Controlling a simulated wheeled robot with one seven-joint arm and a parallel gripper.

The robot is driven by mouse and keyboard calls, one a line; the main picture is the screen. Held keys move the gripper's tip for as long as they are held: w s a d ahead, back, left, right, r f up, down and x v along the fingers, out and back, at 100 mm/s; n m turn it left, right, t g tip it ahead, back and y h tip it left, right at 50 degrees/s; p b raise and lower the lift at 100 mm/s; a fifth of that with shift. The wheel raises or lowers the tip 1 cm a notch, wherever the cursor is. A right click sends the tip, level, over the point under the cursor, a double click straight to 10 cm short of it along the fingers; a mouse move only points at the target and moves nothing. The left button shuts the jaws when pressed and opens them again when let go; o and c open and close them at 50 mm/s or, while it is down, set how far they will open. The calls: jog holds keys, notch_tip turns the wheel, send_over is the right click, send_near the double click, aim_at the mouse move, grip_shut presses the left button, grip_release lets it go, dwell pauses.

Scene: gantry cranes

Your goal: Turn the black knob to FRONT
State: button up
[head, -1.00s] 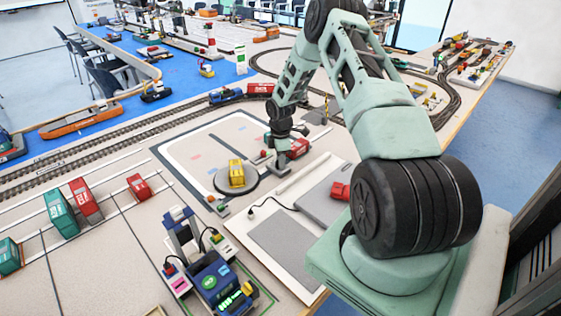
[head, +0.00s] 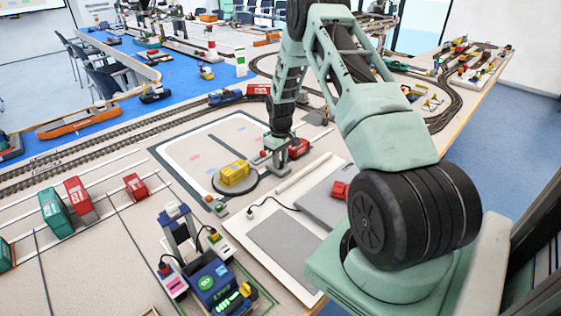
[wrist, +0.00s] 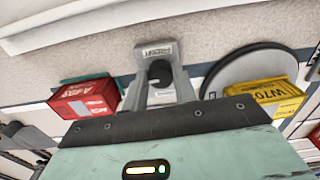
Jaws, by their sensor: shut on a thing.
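The black knob (wrist: 160,73) sits on a small grey box (wrist: 154,49) in the wrist view. Lettering on the box's edge looks like FRONT but is too small to be sure. My gripper (wrist: 161,88) is shut on the knob, one finger at each side. In the head view my gripper (head: 276,152) is down at the table, and the knob itself is hidden behind it. Beside it, a yellow container (head: 235,173) rests on a round grey turntable (head: 248,188). Both also show at the right of the wrist view, the yellow container (wrist: 268,98) and the turntable (wrist: 232,72).
A red container (head: 298,149) stands close to the right of my gripper; it is at the left in the wrist view (wrist: 84,99). A blue crane model (head: 212,285) stands in front. Rail tracks (head: 130,145) run behind. A grey pad (head: 285,245) lies flat at front.

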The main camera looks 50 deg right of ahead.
jog(key=m+b, duration=0.1)
jog(key=m, duration=0.3)
jog(key=shift+w+a+m, duration=0.1)
jog(key=shift+m, duration=0.3)
jog(key=m, duration=0.9)
jog(key=shift+w+a, duration=0.1)
jog(key=m, duration=0.4)
jog(key=shift+w+r+m, duration=0.1)
jog(key=shift+m, duration=0.2)
jog(key=o, duration=1)
jog(key=shift+c, duration=0.2)
